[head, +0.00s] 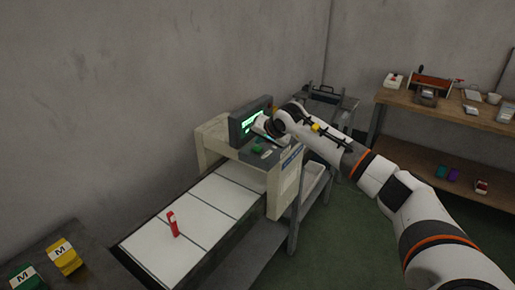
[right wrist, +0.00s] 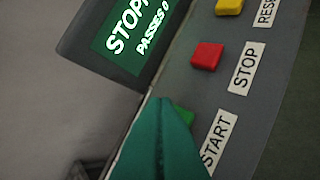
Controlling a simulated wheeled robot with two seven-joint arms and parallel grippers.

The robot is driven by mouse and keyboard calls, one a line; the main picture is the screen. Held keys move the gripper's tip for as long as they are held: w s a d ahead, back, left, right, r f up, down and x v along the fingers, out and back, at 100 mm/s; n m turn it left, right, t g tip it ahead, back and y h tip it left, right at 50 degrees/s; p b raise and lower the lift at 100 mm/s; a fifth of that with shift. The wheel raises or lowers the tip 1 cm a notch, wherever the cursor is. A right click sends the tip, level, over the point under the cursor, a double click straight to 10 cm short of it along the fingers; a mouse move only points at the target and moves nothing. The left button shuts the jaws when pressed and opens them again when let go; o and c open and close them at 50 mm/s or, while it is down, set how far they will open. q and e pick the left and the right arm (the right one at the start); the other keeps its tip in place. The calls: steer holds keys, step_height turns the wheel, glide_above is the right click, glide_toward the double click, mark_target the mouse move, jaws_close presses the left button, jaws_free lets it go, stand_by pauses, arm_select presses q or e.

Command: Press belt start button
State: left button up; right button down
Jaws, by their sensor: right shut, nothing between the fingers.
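The green start button (right wrist: 184,115) is on the grey control panel beside the label START (right wrist: 216,142), in the right wrist view. My right gripper (right wrist: 163,104) is shut and empty, its teal fingers together. The fingers cover most of the start button from this view; I cannot tell whether they touch it. The screen (right wrist: 128,24) reads a cut-off word starting STOP and PASSES 0; it also shows in the head view (head: 252,119). My left gripper is not in view.
A red stop button (right wrist: 207,55) and a yellow reset button (right wrist: 229,6) sit farther up the panel. A wooden bench (head: 450,108) stands at the right.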

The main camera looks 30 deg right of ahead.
stand_by(0.7)
steer(key=shift+f+b, duration=0.4)
